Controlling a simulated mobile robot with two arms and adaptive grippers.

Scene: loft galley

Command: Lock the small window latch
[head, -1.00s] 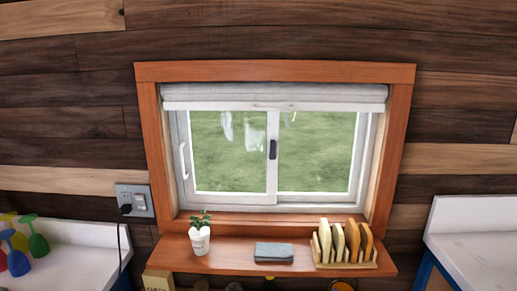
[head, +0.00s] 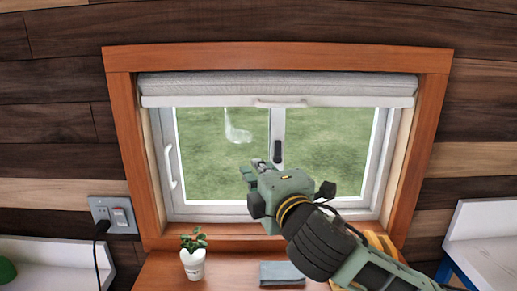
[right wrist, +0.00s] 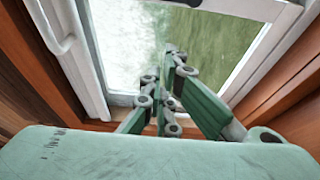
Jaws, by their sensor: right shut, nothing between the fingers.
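The small dark window latch (head: 277,151) sits on the white middle upright of the sliding window (head: 278,120). Its lower end is close to or partly behind my right gripper, so its exact position is hard to tell. My green right gripper (head: 258,167) is shut and empty, in front of the lower middle of the window. Its fingertips appear just left of the latch; I cannot tell if they touch it. In the right wrist view the shut fingers (right wrist: 172,62) point toward the glass, and the latch is not clearly visible. My left gripper is not in view.
A white pull handle (head: 169,168) is on the left side of the window. A rolled blind (head: 270,85) hangs above. My arm hides most of a yellow-slatted rack (head: 383,242).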

